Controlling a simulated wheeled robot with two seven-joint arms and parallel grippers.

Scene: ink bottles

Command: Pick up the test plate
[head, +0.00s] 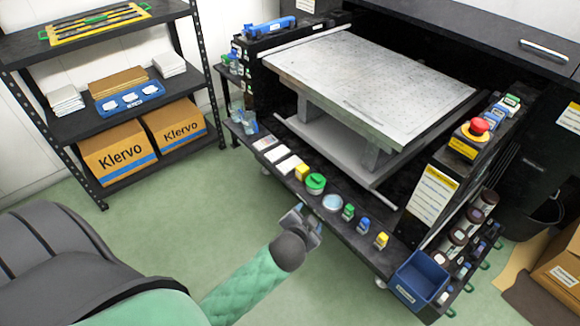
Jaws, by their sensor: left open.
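A pale round dish (333,203), which looks like the test plate, lies flat on the dark front ledge (292,187) of the machine, though no label on it can be read. It sits between a green-lidded round jar (315,184) and a small green-capped bottle (348,212). My left gripper (309,217) is open and empty at the ledge's front edge, just left of and below the dish in the picture. It appears apart from the dish. My right gripper is out of view.
A yellow box (301,172) and white pads stand left along the ledge; small bottles (363,226) stand right. A blue bin (420,278) is at the right end. The large grey machine bed (370,80) lies behind. Green floor (190,190) is clear between the shelf rack and machine.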

